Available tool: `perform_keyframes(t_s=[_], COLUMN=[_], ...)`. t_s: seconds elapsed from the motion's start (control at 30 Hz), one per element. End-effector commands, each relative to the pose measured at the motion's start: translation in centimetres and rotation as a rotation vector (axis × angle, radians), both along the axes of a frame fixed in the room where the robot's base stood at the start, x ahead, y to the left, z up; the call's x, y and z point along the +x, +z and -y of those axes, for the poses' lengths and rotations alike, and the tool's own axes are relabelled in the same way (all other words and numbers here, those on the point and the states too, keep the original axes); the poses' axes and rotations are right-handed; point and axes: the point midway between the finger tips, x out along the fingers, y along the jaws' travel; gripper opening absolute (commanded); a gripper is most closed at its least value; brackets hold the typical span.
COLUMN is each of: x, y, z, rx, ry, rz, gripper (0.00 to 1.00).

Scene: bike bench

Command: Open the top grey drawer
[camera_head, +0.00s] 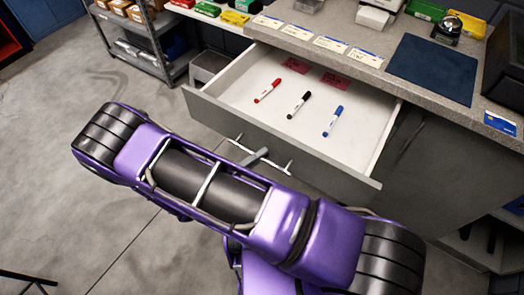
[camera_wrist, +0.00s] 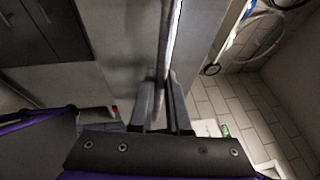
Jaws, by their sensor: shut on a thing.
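The top grey drawer (camera_head: 228,117) is pulled far out from under the counter in the head view. Its white inside shows a red marker (camera_head: 267,91), a black marker (camera_head: 299,104), a blue marker (camera_head: 333,121) and two dark red cards. The metal bar handle (camera_head: 277,161) runs along the drawer's front. My gripper (camera_head: 256,155) is at the middle of this handle, partly hidden behind my purple arm. In the wrist view the handle (camera_wrist: 170,40) passes between the two fingers of my gripper (camera_wrist: 161,108), which are shut on it.
The speckled counter (camera_head: 390,50) above holds several cards, a dark blue mat (camera_head: 431,68) and a bell (camera_head: 447,28). A grey cabinet door (camera_head: 420,165) is right of the drawer. A shelf rack (camera_head: 150,45) stands at the back left.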

Motion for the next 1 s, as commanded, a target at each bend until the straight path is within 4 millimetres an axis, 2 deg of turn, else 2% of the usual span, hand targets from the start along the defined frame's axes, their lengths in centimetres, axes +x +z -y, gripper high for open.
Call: perform_keyframes(t_s=[0.63, 0.67, 0.8, 1.0], x=[-0.71, -0.71, -0.70, -0.69], y=[0.01, 0.01, 0.01, 0.00], z=[-0.51, -0.51, -0.50, -0.51], rx=[0.000, 0.000, 0.000, 0.000], ry=[-0.001, -0.001, -0.001, -0.001], rz=[0.000, 0.000, 0.000, 0.000], gripper=[0.00, 0.20, 0.45, 0.45])
